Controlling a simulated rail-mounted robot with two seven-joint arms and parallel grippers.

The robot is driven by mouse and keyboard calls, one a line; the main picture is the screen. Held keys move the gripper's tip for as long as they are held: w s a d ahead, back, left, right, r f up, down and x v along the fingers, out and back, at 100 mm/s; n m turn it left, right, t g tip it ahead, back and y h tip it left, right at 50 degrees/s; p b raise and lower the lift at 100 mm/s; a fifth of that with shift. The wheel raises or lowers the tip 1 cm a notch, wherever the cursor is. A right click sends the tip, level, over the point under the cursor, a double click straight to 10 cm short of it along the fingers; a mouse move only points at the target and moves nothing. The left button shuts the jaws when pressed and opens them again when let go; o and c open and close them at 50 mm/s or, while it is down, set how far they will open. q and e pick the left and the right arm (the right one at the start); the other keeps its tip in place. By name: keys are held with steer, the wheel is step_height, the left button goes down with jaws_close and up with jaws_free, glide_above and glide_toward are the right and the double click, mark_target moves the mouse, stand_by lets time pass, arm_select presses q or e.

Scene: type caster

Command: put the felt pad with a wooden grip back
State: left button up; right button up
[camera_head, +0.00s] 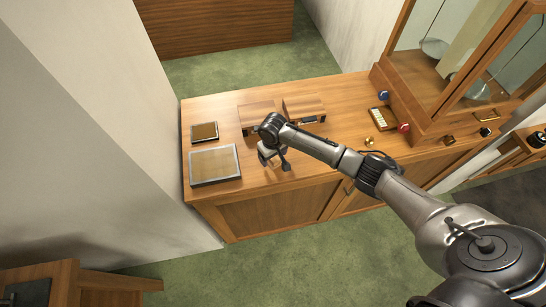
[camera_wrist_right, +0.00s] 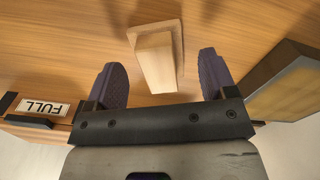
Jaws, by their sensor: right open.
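The felt pad with a wooden grip (camera_wrist_right: 157,62) shows in the right wrist view as a pale wooden block on a thin wider base, on the wooden counter top. My right gripper (camera_wrist_right: 161,72) is open, with one dark finger on each side of the grip and a gap to both. In the head view my right gripper (camera_head: 276,158) is low over the counter's front left part; it and the arm mostly hide the pad there. The felt underside is not visible. My left gripper is not in view.
A large framed tray (camera_head: 192,182) and a smaller one (camera_head: 205,132) lie left of the gripper. A glass-fronted balance case (camera_head: 408,95) stands at right. The counter's front edge is near.

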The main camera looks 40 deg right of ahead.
step_height(320, 180, up, 9)
steer(key=shift+f+p, duration=0.1)
steer(key=shift+p, duration=0.25)
steer(key=s+a+f+n+t+y, duration=0.1)
steer(key=s+a+f+n, duration=0.15)
steer(key=s+a, duration=0.4)
steer(key=s+a+f+n+t, duration=0.1)
steer(key=s+a+f, duration=0.2)
steer(key=s+a, duration=0.4)
steer(key=s+d+r, duration=0.1)
steer(key=s+r, duration=0.1)
steer(key=s, duration=0.7)
steer(key=s+d+r+t, duration=0.1)
steer(key=s+r, duration=0.1)
steer(key=s, duration=0.7)
steer(key=shift+t+h, duration=0.3)
steer(key=shift+h, duration=0.1)
steer(key=shift+r, duration=0.15)
